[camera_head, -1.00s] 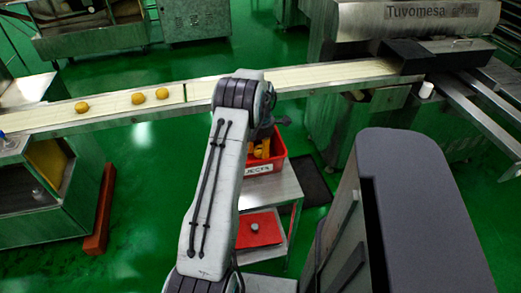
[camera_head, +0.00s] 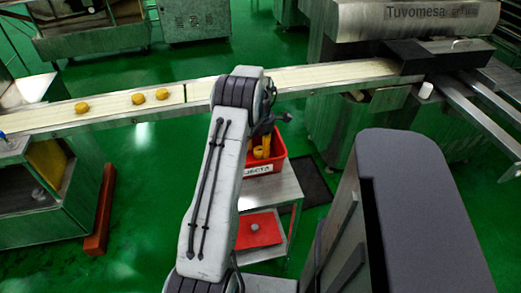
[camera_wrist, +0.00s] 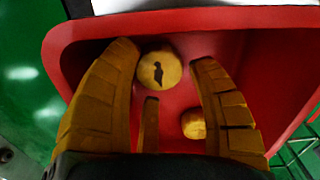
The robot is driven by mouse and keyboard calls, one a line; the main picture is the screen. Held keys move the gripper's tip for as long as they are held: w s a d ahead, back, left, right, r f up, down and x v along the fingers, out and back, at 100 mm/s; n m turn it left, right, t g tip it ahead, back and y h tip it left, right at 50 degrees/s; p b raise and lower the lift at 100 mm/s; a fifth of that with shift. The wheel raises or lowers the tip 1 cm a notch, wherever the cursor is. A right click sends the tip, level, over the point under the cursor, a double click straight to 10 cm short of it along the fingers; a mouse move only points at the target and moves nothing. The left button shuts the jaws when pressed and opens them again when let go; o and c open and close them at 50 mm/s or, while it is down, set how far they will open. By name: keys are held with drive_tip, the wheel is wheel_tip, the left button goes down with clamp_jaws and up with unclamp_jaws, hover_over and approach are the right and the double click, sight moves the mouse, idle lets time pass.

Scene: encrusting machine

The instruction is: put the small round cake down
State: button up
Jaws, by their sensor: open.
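My gripper (camera_wrist: 164,53) is open inside the mouth of the red bin (camera_wrist: 228,60), its yellow ribbed fingers spread apart. A small round cake (camera_wrist: 160,70) with a dark mark on top lies in the bin between the fingertips, with no clear grip on it. A second small yellow cake (camera_wrist: 193,124) lies in the bin close to the right finger. In the head view my yellow fingers (camera_head: 263,148) show in the red bin (camera_head: 278,163), partly hidden by my arm, and the cakes in the bin cannot be made out.
The labelled bin stands on a metal cart (camera_head: 286,190); a red tray (camera_head: 260,230) with a small grey object is on its lower shelf. The conveyor (camera_head: 110,112) behind carries three yellow cakes (camera_head: 138,98).

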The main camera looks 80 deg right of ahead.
sight(260, 150)
wheel_tip(260, 150, up, 10)
drive_tip(key=shift+r+p, duration=0.15)
drive_tip(key=shift+p, duration=0.15)
drive_tip(key=shift+w, duration=0.15)
drive_tip(key=w+a+r+m, duration=0.1)
drive_tip(key=w+a+r, duration=0.35)
drive_tip(key=w, duration=0.45)
drive_tip(key=w+a+r, duration=0.3)
drive_tip(key=w+a, duration=0.2)
drive_tip(key=w, duration=0.4)
drive_tip(key=w+a+r+m+t+h, duration=0.1)
drive_tip(key=w+a+r, duration=0.1)
drive_tip(key=w+a, duration=0.4)
drive_tip(key=w+a+r+m, duration=0.1)
drive_tip(key=w+a+r, duration=0.25)
drive_tip(key=a, duration=0.55)
drive_tip(key=a+m+t, duration=0.1)
drive_tip(key=a, duration=1.4)
drive_tip(key=s+a+f+m, duration=0.1)
drive_tip(key=s+a, duration=0.3)
drive_tip(key=a, duration=0.3)
drive_tip(key=s+a+f+m+t+y, duration=0.1)
drive_tip(key=s+a, duration=0.2)
drive_tip(key=a, duration=0.3)
drive_tip(key=shift+s+a+m, duration=0.3)
drive_tip(key=shift+s+a, duration=0.1)
